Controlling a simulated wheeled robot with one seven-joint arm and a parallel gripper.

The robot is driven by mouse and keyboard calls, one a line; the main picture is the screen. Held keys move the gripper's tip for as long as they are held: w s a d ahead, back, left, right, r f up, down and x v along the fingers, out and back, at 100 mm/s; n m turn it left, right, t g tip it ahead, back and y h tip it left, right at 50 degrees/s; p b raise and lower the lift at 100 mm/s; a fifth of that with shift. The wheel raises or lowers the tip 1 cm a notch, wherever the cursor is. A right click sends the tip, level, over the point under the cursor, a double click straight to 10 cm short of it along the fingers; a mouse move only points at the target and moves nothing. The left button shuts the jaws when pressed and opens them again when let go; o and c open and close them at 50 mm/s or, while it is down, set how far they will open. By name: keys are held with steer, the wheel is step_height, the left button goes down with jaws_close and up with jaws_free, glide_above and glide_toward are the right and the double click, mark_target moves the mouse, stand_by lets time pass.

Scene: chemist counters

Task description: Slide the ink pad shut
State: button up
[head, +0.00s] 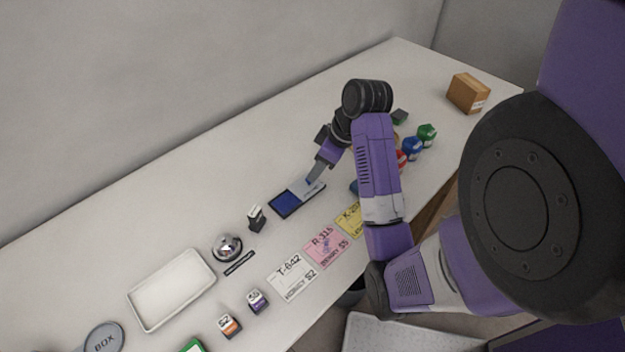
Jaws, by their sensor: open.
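The ink pad (285,204) lies on the counter near the middle of the head view. Its dark blue pad surface is exposed in a black frame, and a pale grey-blue sliding lid (311,191) sits off to its right end. My gripper (313,178) reaches down from the upper right to the lid end of the pad. Its fingertips are at or just above the lid; I cannot tell whether they touch it. The jaws are open, though the gap between the fingers is hard to make out at this size.
A small black stamp (256,218) and a silver bell (227,247) stand left of the pad. White, pink (326,246) and yellow cards lie in front. A white tray (172,290) is at the left. Coloured bottles (411,148) and a cardboard box (467,93) are at the right. The counter behind the pad is clear.

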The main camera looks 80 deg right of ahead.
mark_target(306, 184)
steer(key=shift+b+x, duration=0.4)
steer(key=shift+x, duration=1.75)
jaws_close()
